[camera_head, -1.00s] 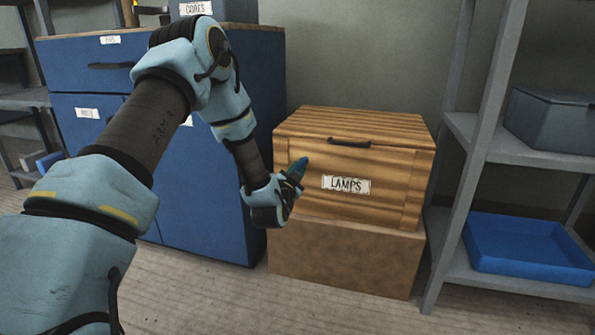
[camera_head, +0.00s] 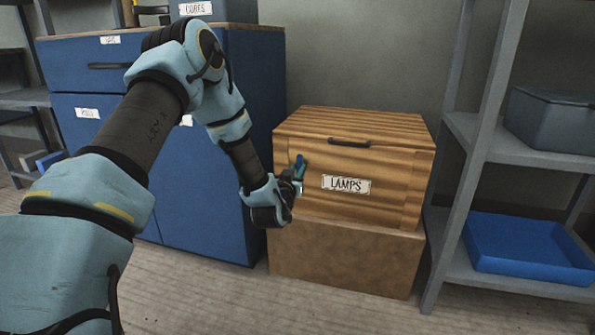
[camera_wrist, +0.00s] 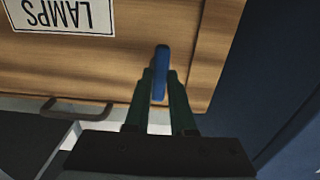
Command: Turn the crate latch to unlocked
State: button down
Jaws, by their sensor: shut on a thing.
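The wooden crate (camera_head: 400,200) stands with its lid down and a LAMPS label on its front. The blue latch (camera_wrist: 161,62) is a narrow lever on the crate front, pinched between the green fingers of my gripper (camera_wrist: 160,85) in the wrist view. In the head view my gripper (camera_head: 297,177) is at the left part of the crate front, left of the label. The latch (camera_head: 301,162) shows there as a small, near upright piece, partly hidden by the fingers. The latch's pivot and any lock markings cannot be made out.
The crate rests on a brown block (camera_head: 345,258). A blue cabinet (camera_head: 205,200) stands close on the left, beside my forearm. A grey shelf (camera_head: 470,150) with a blue tray (camera_head: 525,245) is on the right. A dark handle (camera_head: 349,143) sits at the lid's front edge.

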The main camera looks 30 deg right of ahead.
dwell(0.4)
jog(key=c, duration=0.8)
grip_release()
jog(key=shift+o, duration=0.2)
jog(key=p+v, duration=0.2)
jog(key=v, duration=0.8)
jog(key=shift+s+a, duration=0.3)
